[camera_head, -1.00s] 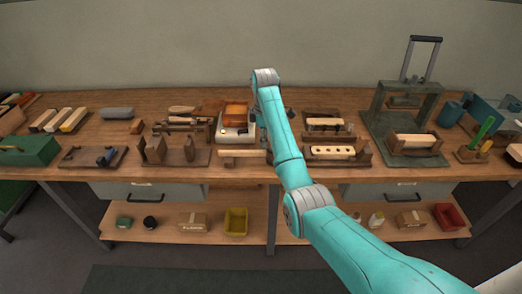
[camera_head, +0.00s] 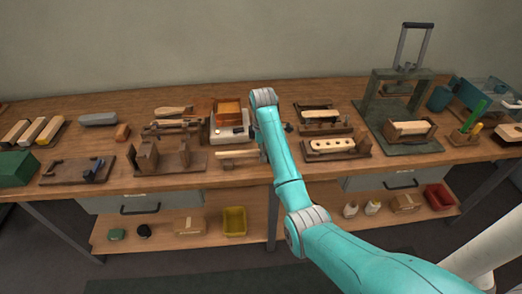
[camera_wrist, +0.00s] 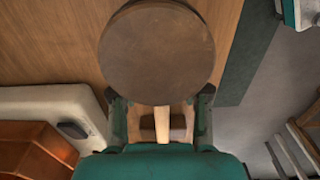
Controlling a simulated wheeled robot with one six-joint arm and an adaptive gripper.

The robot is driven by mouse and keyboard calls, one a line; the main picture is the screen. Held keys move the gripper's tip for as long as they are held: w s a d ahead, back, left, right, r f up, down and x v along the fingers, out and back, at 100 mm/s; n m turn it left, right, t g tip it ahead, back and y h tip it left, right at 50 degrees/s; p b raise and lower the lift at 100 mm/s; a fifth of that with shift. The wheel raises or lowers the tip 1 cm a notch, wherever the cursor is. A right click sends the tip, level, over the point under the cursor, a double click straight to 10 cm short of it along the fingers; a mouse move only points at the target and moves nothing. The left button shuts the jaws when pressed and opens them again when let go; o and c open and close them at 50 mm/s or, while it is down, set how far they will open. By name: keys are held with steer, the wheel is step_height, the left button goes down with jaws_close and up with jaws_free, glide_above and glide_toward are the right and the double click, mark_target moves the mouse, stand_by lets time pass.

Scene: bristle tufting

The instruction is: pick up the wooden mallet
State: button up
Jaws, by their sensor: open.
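The wooden mallet shows in the wrist view as a large round dark-brown head (camera_wrist: 156,52) with a pale handle (camera_wrist: 162,122) below it in the picture. In the head view its pale handle (camera_head: 236,154) lies along the bench near the front edge, and my arm hides the head. My gripper (camera_wrist: 162,107) is open, with one finger on each side of the handle, close to the head. I cannot tell whether the fingers touch it. A dark brown block (camera_wrist: 178,127) lies under or behind the handle. In the head view my arm hides most of the gripper.
A white machine (camera_wrist: 65,97) with a copper-brown tray (camera_wrist: 32,150) stands close to one finger. A wooden fixture (camera_head: 335,148) is right of my arm, and dark upright brackets (camera_head: 148,158) are left of the handle. The bench's front edge is near.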

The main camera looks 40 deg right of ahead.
jaws_close()
steer(key=shift+r, duration=0.15)
